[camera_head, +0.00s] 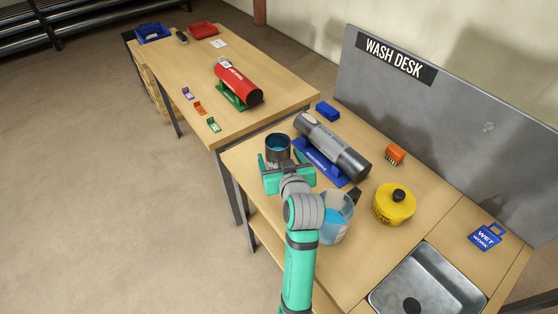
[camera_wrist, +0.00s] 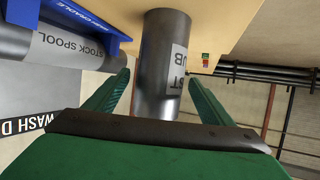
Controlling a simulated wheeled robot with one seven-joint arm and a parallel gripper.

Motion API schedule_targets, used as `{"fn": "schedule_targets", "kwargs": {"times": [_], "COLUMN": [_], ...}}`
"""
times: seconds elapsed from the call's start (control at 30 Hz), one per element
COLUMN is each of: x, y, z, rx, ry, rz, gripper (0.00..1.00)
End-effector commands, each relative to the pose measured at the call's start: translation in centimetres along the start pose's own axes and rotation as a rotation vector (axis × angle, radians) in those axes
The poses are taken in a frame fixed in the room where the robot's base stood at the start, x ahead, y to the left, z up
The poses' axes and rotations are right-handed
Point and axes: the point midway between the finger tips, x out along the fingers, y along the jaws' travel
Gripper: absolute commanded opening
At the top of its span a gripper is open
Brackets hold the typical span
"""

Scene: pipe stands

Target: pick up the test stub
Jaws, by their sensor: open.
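The test stub (camera_head: 278,146) is a short dark grey cylinder with a blue inside at its top. It stands upright near the left edge of the wash desk. In the wrist view the stub (camera_wrist: 163,60) shows a pale label, partly turned away, ending in "ST" and "UB". My gripper (camera_head: 282,162) is open, with a finger on each side of the stub's near side. In the wrist view my gripper (camera_wrist: 159,80) has visible gaps between its green fingers and the stub. The stub's lower part is hidden by my gripper in the head view.
A grey stock spool (camera_head: 333,146) lies in a blue cradle (camera_head: 321,166) close right of the stub. A clear container (camera_head: 334,218) with blue contents stands beside my arm. A yellow can (camera_head: 394,204) and a sink (camera_head: 428,284) are further right. A red cylinder (camera_head: 238,84) lies on the other table.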

Motion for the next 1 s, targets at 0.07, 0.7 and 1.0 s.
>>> {"fn": "schedule_targets", "kwargs": {"times": [0.07,0.7,1.0], "x": [0.9,6.7,6.7], "y": [0.0,0.1,0.1], "z": [0.0,0.4,0.4], "rx": [-0.001,-0.001,-0.001], "ry": [0.0,0.001,0.001], "rz": [-0.001,0.0,0.0], "gripper": [0.76,0.76,0.54]}}
